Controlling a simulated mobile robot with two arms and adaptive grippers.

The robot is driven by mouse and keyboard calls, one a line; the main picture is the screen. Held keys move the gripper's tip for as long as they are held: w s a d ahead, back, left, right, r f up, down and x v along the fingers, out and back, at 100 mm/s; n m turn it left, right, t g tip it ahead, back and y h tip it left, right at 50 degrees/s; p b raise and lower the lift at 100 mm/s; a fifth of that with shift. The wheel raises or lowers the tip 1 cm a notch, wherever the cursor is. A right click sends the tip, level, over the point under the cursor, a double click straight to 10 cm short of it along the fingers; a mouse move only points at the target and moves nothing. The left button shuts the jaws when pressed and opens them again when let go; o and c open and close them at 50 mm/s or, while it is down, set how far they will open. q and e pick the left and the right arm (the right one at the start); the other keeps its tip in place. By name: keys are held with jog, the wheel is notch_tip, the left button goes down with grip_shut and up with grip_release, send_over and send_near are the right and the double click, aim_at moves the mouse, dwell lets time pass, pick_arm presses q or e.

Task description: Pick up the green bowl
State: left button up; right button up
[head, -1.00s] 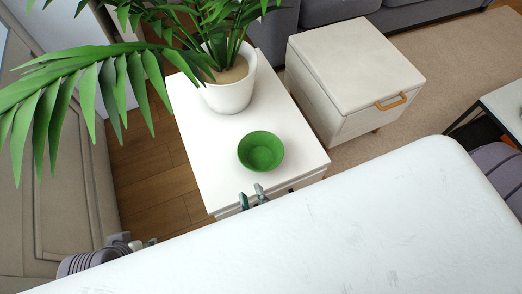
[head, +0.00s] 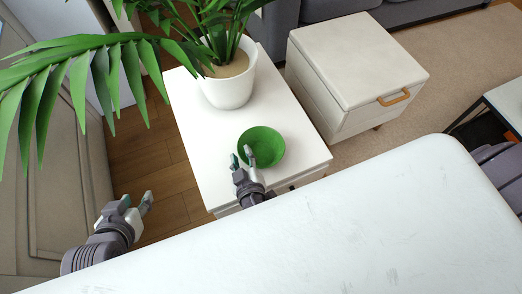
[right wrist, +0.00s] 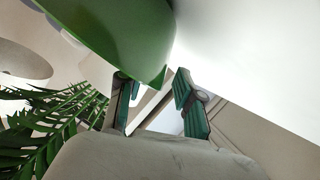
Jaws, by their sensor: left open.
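The green bowl (head: 266,143) stands upright and empty on the white cabinet top (head: 205,150), near its front edge. My right gripper (head: 242,157) is open at the bowl's near left rim. In the head view one finger overlaps the bowl and the other shows just left of it; contact cannot be told. In the right wrist view the bowl (right wrist: 125,30) fills the upper left, in front of the spread fingers (right wrist: 158,97). My left gripper (head: 137,201) is open and empty, left of the cabinet and above the wooden floor.
A white pot (head: 229,92) with a leafy plant (head: 70,65) stands behind the bowl, and its fronds spread left. A large white surface (head: 330,230) fills the foreground. A cream storage box (head: 350,65) stands right of the cabinet. The cabinet top left of the bowl is clear.

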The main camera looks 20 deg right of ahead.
jog(key=shift+w, duration=0.1)
jog(key=shift+c, duration=0.2)
grip_shut()
